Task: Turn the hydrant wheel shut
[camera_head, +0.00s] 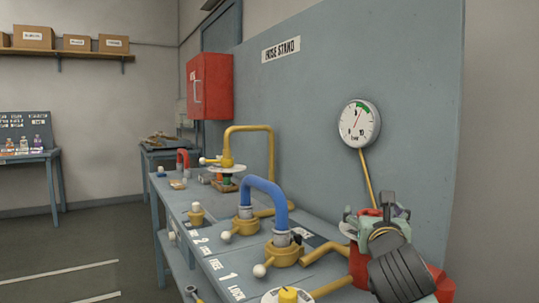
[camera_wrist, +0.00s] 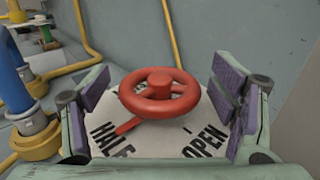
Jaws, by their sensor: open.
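The hydrant wheel (camera_wrist: 160,92) is a red handwheel with a hub in the wrist view. It sits above a pale dial plate (camera_wrist: 165,145) lettered HALF and OPEN. A red pointer (camera_wrist: 130,124) reaches out from under the wheel toward the lower left, close to the HALF lettering. My gripper (camera_wrist: 162,95) is open, with one purple-padded finger on each side of the wheel and gaps between pads and rim. In the head view my gripper (camera_head: 378,222) is over the red hydrant at the right end of the bench, and my wrist mostly hides the wheel.
A gauge (camera_head: 359,123) is on the grey panel behind, with a yellow pipe below it. A blue hose bend (camera_head: 266,187) and yellow fittings with white-knobbed levers stand left on the bench (camera_head: 215,262). A red cabinet (camera_head: 210,85) hangs farther back.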

